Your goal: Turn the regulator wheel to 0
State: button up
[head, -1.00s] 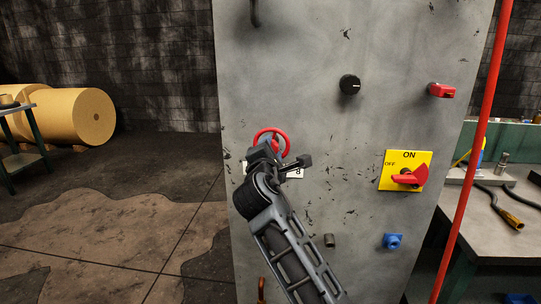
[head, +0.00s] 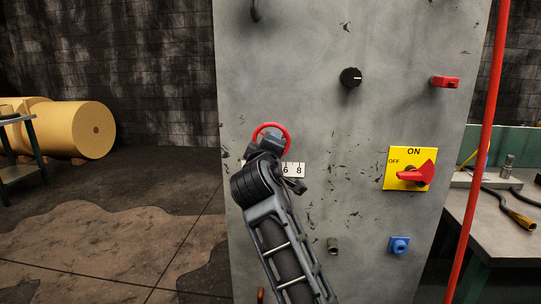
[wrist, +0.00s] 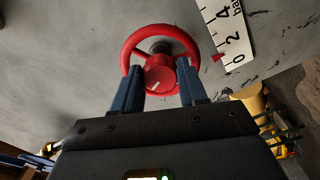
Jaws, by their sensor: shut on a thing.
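The red regulator wheel (head: 271,131) is on the grey panel, partly hidden behind my gripper in the head view. In the wrist view the wheel (wrist: 160,62) shows its rim and a round red hub with a white mark. My gripper (wrist: 160,82) has its two blue fingers on either side of the hub, at the lower rim, and is shut on the wheel. A white scale (wrist: 224,30) marked 0, 2, 4 and "bar" lies beside the wheel. A small red pointer (wrist: 218,57) is at the scale's low end, near 0; its exact reading is unclear.
On the panel are a black knob (head: 350,77), a red handle (head: 445,82), a yellow ON/OFF switch (head: 400,178) and a blue fitting (head: 399,245). A red pipe (head: 478,170) runs down at the right. Open floor lies left of the panel.

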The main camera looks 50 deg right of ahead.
jog(key=m+b, duration=0.5)
jog(key=m, duration=0.2)
jog(key=m+b, duration=0.6)
jog(key=m, duration=0.1)
jog(key=m+b, duration=0.6)
jog(key=m, duration=0.2)
jog(key=shift+w+a+f, duration=0.15)
jog(key=shift+f, duration=0.1)
dwell(0.4)
jog(key=o, duration=1.1)
jog(key=shift+r, duration=0.15)
jog(key=shift+c, duration=0.2)
jog(key=v, duration=0.7)
jog(key=shift+s+a, duration=0.25)
jog(key=shift+a, duration=0.05)
